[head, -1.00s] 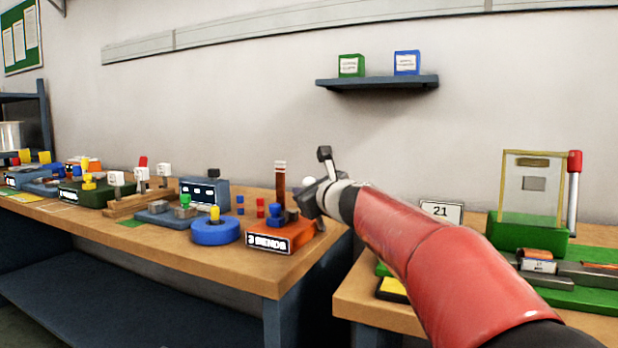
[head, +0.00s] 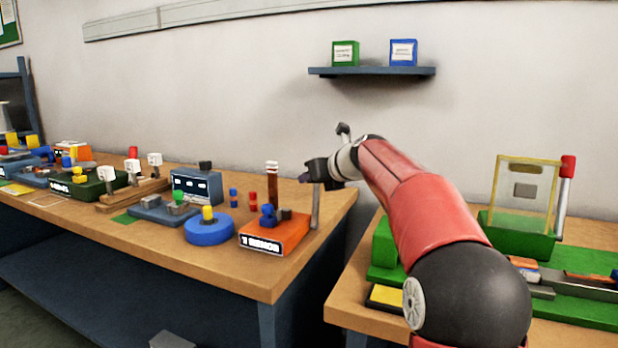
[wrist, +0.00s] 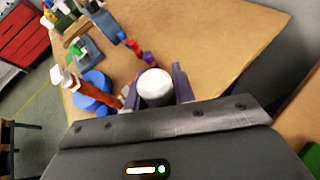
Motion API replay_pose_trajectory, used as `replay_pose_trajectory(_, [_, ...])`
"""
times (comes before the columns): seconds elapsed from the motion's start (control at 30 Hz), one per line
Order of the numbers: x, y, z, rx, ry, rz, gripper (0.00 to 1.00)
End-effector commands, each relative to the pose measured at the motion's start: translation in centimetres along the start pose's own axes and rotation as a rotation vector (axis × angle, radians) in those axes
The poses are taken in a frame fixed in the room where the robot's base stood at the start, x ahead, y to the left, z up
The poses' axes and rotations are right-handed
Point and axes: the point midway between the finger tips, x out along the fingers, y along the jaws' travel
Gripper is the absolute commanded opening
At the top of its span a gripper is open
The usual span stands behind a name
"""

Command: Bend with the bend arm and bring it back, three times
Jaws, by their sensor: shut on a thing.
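The bender is an orange block (head: 275,236) with a white-lettered label on its front and blue and dark parts on top. It sits at the right end of the long wooden bench. Its bend arm (head: 315,208) shows as a pale grey post at the block's right side, nearly upright. My gripper (head: 307,177) is at the top of this post and is shut on it. In the wrist view, the white round knob (wrist: 155,86) of the bend arm sits between my two purple fingers. My gripper hides the knob in the head view.
A brown striped post (head: 272,182) stands just behind the block. A blue round piece (head: 209,229) and red and blue pegs (head: 253,201) are close by on its left. A gap separates this bench from the right bench with the green fixture (head: 515,235).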

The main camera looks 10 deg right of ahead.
Motion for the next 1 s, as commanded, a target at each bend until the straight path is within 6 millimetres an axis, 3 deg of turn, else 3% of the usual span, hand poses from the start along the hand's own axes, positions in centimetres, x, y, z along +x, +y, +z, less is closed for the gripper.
replay_pose_trajectory(0.63, [0.33,-0.55,0.13,0.044,0.028,0.017,0.03])
replay_pose_trajectory(0.67, [0.33,-0.54,0.13,0.044,0.028,0.017,0.27])
replay_pose_trajectory(0.8, [0.33,-0.54,0.12,0.044,0.028,0.017,0.45])
replay_pose_trajectory(1.0, [0.34,-0.51,0.1,0.043,0.029,0.018,0.47])
